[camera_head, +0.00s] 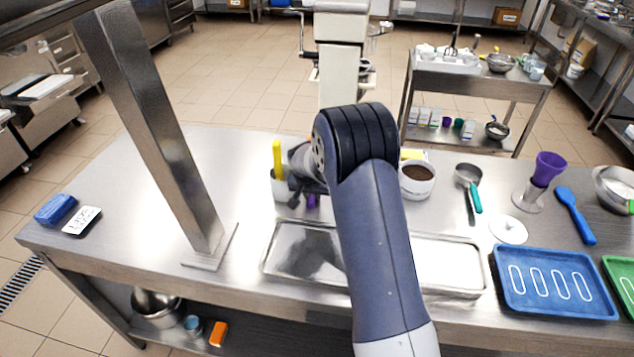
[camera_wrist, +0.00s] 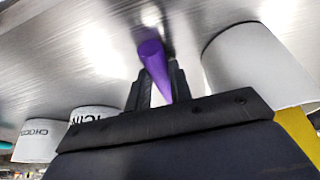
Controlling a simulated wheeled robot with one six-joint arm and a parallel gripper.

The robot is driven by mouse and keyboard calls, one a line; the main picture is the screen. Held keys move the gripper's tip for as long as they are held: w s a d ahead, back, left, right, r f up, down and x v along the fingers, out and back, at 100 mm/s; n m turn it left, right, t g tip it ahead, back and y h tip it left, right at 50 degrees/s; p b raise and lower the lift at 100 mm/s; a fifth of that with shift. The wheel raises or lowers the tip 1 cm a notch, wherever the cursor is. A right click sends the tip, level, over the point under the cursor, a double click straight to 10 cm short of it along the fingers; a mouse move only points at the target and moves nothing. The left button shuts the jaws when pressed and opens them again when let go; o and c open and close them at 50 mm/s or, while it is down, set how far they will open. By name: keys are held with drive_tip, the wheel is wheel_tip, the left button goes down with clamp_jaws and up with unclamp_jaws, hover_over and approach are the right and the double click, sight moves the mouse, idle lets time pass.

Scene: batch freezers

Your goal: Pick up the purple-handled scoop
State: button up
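The purple scoop handle (camera_wrist: 155,68) stands up between the two fingers of my gripper (camera_wrist: 158,85) in the wrist view. The fingers are close together, one on each side of the handle, and look shut on it. In the head view my arm hides most of this spot; a bit of purple (camera_head: 312,201) shows just below my gripper (camera_head: 308,188). The scoop's bowl is hidden in both views.
A white tub (camera_wrist: 262,65) stands close beside my gripper, with a yellow handle (camera_head: 277,160) near it. Labelled white tubs (camera_wrist: 38,140) stand on the other side. Metal trays (camera_head: 455,262) lie in front; a cocoa-coloured tub (camera_head: 417,181) and teal-handled scoop (camera_head: 470,182) are to the right.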

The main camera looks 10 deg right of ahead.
clamp_jaws()
drive_tip(key=shift+r, duration=0.15)
